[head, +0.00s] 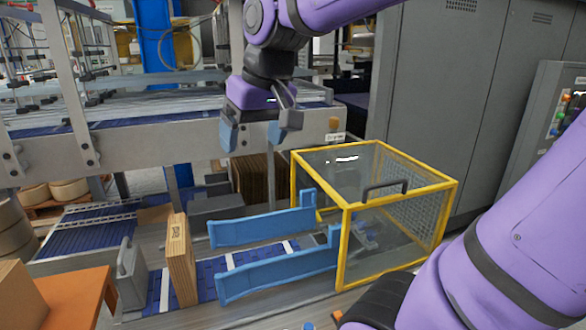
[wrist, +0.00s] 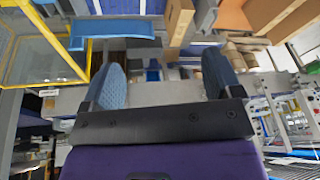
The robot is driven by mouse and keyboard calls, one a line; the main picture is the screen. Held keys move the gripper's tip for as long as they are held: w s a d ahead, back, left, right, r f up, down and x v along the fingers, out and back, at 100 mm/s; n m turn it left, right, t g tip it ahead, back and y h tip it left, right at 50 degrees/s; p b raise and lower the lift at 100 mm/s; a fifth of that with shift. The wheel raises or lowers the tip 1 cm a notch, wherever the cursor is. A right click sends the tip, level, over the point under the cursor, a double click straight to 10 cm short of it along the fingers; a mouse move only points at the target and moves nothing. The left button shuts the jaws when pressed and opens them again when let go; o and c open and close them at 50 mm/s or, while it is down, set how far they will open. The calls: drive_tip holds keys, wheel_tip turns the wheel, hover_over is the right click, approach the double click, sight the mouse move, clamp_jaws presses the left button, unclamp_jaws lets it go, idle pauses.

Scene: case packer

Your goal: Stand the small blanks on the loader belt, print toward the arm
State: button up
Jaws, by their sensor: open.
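A brown cardboard blank or small stack of blanks (head: 180,262) stands upright on the blue loader belt (head: 207,275), left of the blue guide rails. A dark mark shows on its narrow edge; I cannot read it. It also shows at the top of the wrist view (wrist: 178,20). More brown cardboard (head: 20,297) lies on an orange table (head: 78,297) at the lower left. My gripper (head: 254,133) is open and empty, pointing down, high above the far side of the belt and apart from the blanks. Its fingers also show in the wrist view (wrist: 160,85).
Blue guide rails (head: 262,228) flank the belt. A yellow-framed clear guard (head: 347,245) with a dark handle stands at the belt's right end. A grey metal beam (head: 180,135) runs behind, with brown cardboard (head: 250,178) below it. A grey end plate (head: 130,275) stands left.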

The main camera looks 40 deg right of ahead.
drive_tip(key=s+f+n+t, duration=0.1)
drive_tip(key=s+f, duration=0.2)
drive_tip(key=s, duration=0.6)
drive_tip(key=shift+d+f+t+h, duration=0.15)
drive_tip(key=shift+t+h, duration=0.15)
drive_tip(key=shift+h, duration=0.1)
drive_tip(key=shift+s, duration=0.1)
idle(0.5)
